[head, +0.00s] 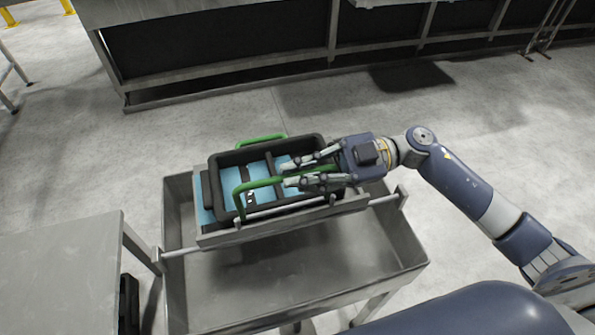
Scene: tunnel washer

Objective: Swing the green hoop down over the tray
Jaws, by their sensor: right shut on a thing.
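The tray (228,171) is a black rectangular frame with light blue surfaces and dark cross straps inside. It sits on a metal rack over a steel basin. A green hoop (258,184) rises at its near side, and its bar crosses in front of the tray's interior in the head view. A second green hoop (262,140) shows at the tray's far edge. My right gripper (291,173) reaches in from the right and is shut on the near hoop toward its right part. Its fingers hide part of the bar and the tray's right side. My left gripper is out of view.
A grey table (62,270) is at the lower left. A long metal structure (230,80) runs across the back. Open concrete floor lies between.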

